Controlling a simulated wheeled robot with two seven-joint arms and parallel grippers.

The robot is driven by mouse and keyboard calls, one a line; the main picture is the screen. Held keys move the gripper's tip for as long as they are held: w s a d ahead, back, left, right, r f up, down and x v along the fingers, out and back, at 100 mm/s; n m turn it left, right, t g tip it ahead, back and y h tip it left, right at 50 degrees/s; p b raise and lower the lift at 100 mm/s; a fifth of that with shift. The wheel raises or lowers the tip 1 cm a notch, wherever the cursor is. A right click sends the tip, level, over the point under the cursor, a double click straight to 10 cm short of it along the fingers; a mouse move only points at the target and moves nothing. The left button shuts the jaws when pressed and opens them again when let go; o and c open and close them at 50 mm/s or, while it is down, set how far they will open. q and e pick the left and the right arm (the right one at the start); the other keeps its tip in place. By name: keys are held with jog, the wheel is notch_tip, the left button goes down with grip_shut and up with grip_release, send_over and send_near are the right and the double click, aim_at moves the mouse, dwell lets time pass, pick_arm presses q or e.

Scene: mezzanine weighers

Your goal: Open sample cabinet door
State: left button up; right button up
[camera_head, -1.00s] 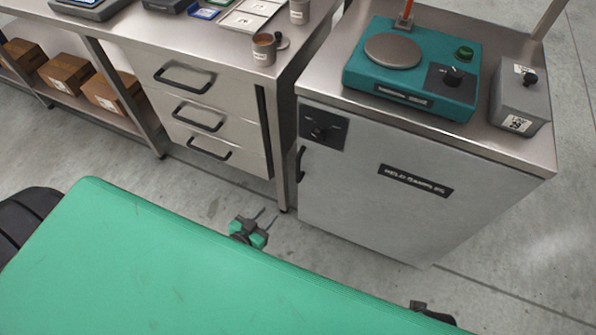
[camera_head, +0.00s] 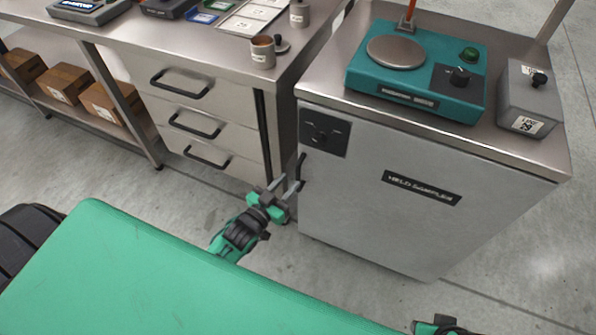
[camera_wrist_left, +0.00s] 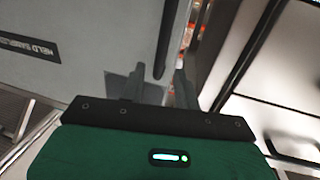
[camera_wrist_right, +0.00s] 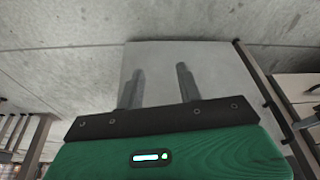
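The grey sample cabinet (camera_head: 350,215) stands at the right, its door shut, with a "HELD SAMPLES" label (camera_head: 421,188). The label also shows in the left wrist view (camera_wrist_left: 28,46). A black vertical handle (camera_head: 301,170) is on the door's left edge, below a dark panel with a knob (camera_head: 322,132). In the left wrist view the handle (camera_wrist_left: 166,40) lies ahead, between the lines of the open fingers (camera_wrist_left: 156,85); contact cannot be told. My right gripper (camera_wrist_right: 160,85) is open and empty, low at the head view's bottom right.
A teal scale (camera_head: 415,75) and a grey box (camera_head: 530,98) stand on the cabinet top. A drawer bench (camera_head: 205,90) adjoins on the left, close to my left gripper. The floor before the cabinet (camera_head: 330,265) is clear.

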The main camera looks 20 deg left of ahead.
aim_at(297, 173)
pick_arm(q)
jog(key=shift+x, duration=2.95)
jog(key=shift+s, duration=0.1)
grip_shut()
